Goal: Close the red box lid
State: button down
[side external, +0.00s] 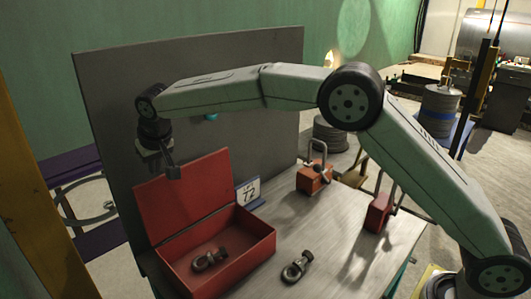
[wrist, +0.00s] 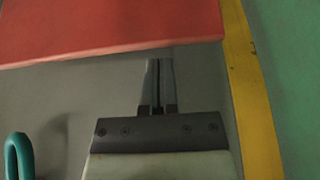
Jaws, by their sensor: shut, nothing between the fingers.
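The red box (side external: 222,252) stands on the table with its lid (side external: 185,195) raised, leaning back near the grey panel. A metal shackle (side external: 209,260) lies inside the box. My gripper (side external: 173,172) is above the lid's top edge, close to it; I cannot tell if they touch. In the wrist view, my gripper (wrist: 158,85) is shut and empty, its fingertips just short of the red lid's edge (wrist: 110,30).
A second shackle (side external: 297,267) lies on the table (side external: 325,238) right of the box. A small sign (side external: 248,192), an orange padlock-shaped block (side external: 314,177) and a red one (side external: 378,212) stand behind and to the right. A grey panel (side external: 230,110) rises behind the box.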

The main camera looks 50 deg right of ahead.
jog(key=shift+f, duration=0.6)
dwell(0.3)
jog(key=shift+s+f, duration=0.2)
jog(key=shift+s, duration=0.35)
jog(key=shift+s+f, duration=0.2)
jog(key=shift+s, duration=0.35)
jog(key=shift+s+f, duration=0.25)
jog(key=shift+s, duration=1.2)
jog(key=shift+s+f, duration=0.2)
jog(key=shift+s, duration=1.2)
jog(key=shift+r, duration=0.1)
notch_tip(320, 180, up, 6)
jog(key=shift+w+r, duration=0.15)
jog(key=shift+r, duration=0.05)
dwell(0.7)
jog(key=shift+d+f, duration=0.1)
jog(key=shift+d, duration=0.05)
dwell(1.0)
